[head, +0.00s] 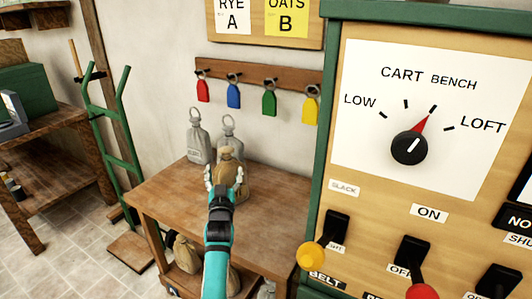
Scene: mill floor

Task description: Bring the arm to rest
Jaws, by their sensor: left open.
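My left gripper (222,182) shows in the middle of the head view, on the end of a teal arm that comes up from the bottom. Its fingers are spread apart. A tan sack (231,178) on the wooden table (165,200) shows behind and between the fingers. I cannot tell whether the fingers touch it. My right gripper is not in view.
Two grey sacks (198,143) stand at the table's back. Coloured tags hang on a peg rail (258,75) above. A green-framed control panel (350,165) with a dial (409,148) and levers stands close on the right. A green hand truck (112,140) stands left.

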